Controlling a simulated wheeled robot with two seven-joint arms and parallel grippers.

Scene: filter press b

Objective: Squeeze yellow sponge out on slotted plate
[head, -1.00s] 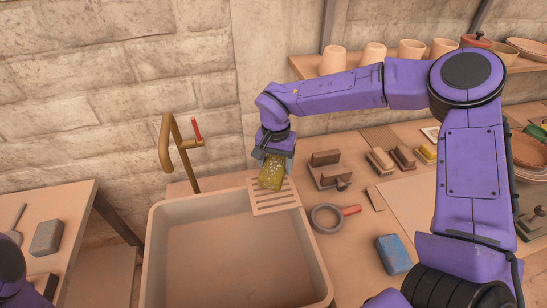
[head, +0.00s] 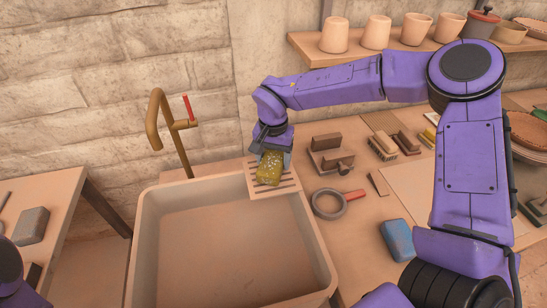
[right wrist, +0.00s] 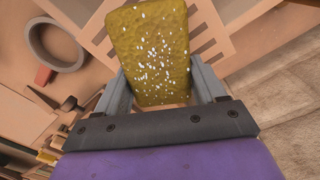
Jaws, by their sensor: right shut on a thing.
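The yellow sponge (head: 269,170), speckled with white dots, is held in my right gripper (head: 271,156). The sponge also fills the upper middle of the right wrist view (right wrist: 152,50), with the fingers of the right gripper (right wrist: 160,84) on both its sides. The slotted plate (head: 289,185) lies at the back right corner of the basin, and the sponge covers part of it. Plate slots also show behind the sponge in the right wrist view (right wrist: 207,32). I cannot tell whether the sponge touches the plate. My left gripper is out of view.
The large basin (head: 325,262) is empty. A brass tap (head: 157,120) with a red handle stands behind it. Right of the plate are a grey ring tool (head: 318,211), a blue block (head: 397,240) and several brushes (head: 383,146). A shelf with cups (head: 335,36) hangs above.

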